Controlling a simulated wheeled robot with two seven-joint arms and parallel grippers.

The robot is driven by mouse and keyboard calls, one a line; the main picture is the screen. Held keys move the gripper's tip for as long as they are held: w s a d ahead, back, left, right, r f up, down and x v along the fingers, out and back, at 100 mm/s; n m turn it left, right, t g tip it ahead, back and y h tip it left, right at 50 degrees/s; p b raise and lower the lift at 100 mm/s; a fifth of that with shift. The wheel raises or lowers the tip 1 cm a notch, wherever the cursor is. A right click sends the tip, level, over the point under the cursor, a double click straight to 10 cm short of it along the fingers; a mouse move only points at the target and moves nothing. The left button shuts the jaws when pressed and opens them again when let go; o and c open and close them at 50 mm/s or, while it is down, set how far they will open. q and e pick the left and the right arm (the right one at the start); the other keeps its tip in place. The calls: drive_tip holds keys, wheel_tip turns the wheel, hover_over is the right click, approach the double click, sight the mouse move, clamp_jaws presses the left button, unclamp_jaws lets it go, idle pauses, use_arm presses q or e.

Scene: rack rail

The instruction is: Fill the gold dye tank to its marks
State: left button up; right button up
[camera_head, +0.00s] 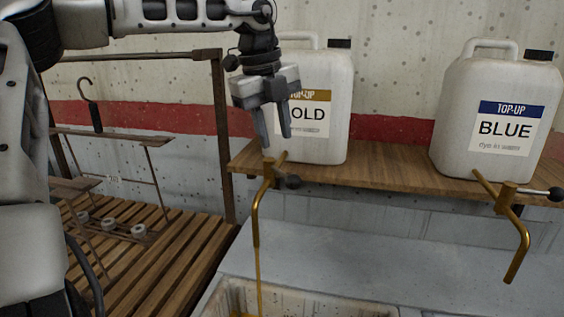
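The gold top-up jug (330,95) is a white canister on the wooden shelf; its label is partly hidden by my gripper and reads "OLD". Its brass tap (268,178) has a lever with a black knob (291,182) and a curved spout. A thin gold stream (259,280) runs from the spout into the tank (330,296) at the bottom edge. A little gold liquid shows at the tank's left; its marks are not in view. My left gripper (275,142) points down with fingers apart, empty, just above the tap. My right gripper is not in view.
A blue top-up jug (500,105) stands at the right of the shelf (390,165); its brass tap (507,198) shows no stream. A wooden slatted rack (180,250) with a dark metal frame and a hanging hook (91,104) is at left. The grey ledge (400,265) is clear.

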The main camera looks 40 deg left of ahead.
sight(282, 172)
use_arm(q)
drive_tip(key=f, duration=0.2)
drive_tip(key=w+f, duration=0.1)
drive_tip(key=f, duration=0.4)
drive_tip(key=shift+w+d, duration=0.15)
drive_tip(key=shift+w, duration=0.1)
clamp_jaws()
